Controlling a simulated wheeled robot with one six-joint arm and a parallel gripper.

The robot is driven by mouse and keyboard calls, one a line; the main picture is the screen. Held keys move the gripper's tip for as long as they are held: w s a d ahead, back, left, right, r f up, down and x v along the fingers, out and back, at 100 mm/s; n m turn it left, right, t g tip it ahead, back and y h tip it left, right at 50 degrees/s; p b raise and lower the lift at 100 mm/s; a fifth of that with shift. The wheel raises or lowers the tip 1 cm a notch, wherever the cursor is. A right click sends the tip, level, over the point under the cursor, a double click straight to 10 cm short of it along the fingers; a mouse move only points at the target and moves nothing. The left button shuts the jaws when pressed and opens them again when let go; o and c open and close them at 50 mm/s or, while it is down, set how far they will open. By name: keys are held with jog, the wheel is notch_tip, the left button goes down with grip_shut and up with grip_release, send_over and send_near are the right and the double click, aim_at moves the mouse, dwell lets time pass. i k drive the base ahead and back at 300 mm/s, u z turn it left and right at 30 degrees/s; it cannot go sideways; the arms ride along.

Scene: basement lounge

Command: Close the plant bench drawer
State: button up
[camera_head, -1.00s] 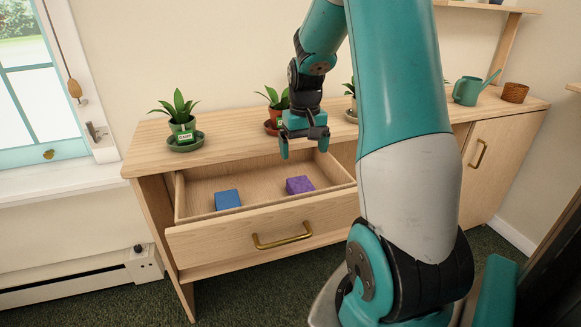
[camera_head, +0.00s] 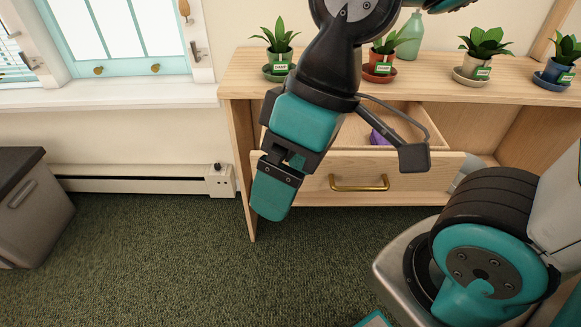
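The plant bench drawer (camera_head: 420,182) stands pulled out from the wooden plant bench (camera_head: 240,115). Its pale wood front carries a brass handle (camera_head: 358,184). A purple block (camera_head: 380,137) shows inside, partly covered by my arm; the blue block is not seen now. My gripper (camera_head: 272,192) points down in front of the left part of the drawer front and hides some of it. One teal finger shows clearly; the other is hidden, so its opening cannot be judged. I cannot tell whether it touches the drawer front.
Potted plants stand on the bench top, including a left one (camera_head: 278,45) and a red-potted one (camera_head: 381,60), with a green bottle (camera_head: 411,35). A baseboard heater (camera_head: 130,180) runs along the wall. A grey cabinet (camera_head: 30,205) stands at far left. The carpet (camera_head: 170,250) between is clear.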

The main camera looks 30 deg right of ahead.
aim_at(351, 163)
jog(key=z, duration=2.25)
jog(key=k, duration=0.85)
jog(key=u, duration=1.75)
